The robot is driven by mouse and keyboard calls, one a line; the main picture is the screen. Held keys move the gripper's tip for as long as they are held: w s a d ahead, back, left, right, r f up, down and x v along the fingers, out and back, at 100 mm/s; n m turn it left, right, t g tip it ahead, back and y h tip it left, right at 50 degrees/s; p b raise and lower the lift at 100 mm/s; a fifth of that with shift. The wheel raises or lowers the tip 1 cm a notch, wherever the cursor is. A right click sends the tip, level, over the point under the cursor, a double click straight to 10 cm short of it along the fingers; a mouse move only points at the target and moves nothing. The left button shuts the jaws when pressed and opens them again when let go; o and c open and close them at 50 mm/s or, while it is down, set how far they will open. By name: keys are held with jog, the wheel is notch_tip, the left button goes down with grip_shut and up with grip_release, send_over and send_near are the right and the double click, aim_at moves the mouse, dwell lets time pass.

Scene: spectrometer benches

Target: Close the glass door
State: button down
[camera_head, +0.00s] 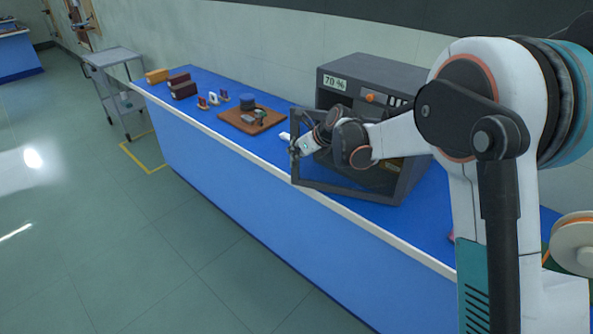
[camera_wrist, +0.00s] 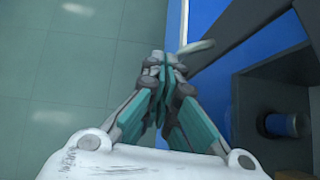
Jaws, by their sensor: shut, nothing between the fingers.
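The glass door (camera_head: 338,192) is a dark-framed pane on the dark grey instrument cabinet (camera_head: 345,74). It stands open, swung out over the bench's front edge. My gripper (camera_head: 295,151) is at the door's outer upright, its fingers closed together and empty. In the wrist view the shut fingertips (camera_wrist: 164,59) are beside a pale curved piece, perhaps the handle (camera_wrist: 196,47), at the end of the dark door bar (camera_wrist: 240,32). I cannot tell whether they touch. My arm hides much of the door and cabinet opening.
The blue bench (camera_head: 230,195) has a white front edge. Further left on it are a wooden board (camera_head: 240,127) with parts and several small items. A grey trolley (camera_head: 112,58) stands beyond the bench's far end. The floor in front is clear.

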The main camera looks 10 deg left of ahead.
jog(key=w+d+m+p, duration=0.1)
jog(key=w+d, duration=0.1)
jog(key=w, duration=1.4)
jog(key=shift+d+m+t+h, duration=0.3)
jog(key=shift+d+t+h, duration=0.05)
jog(key=shift+t+h, duration=0.05)
jog(key=shift+s, duration=0.1)
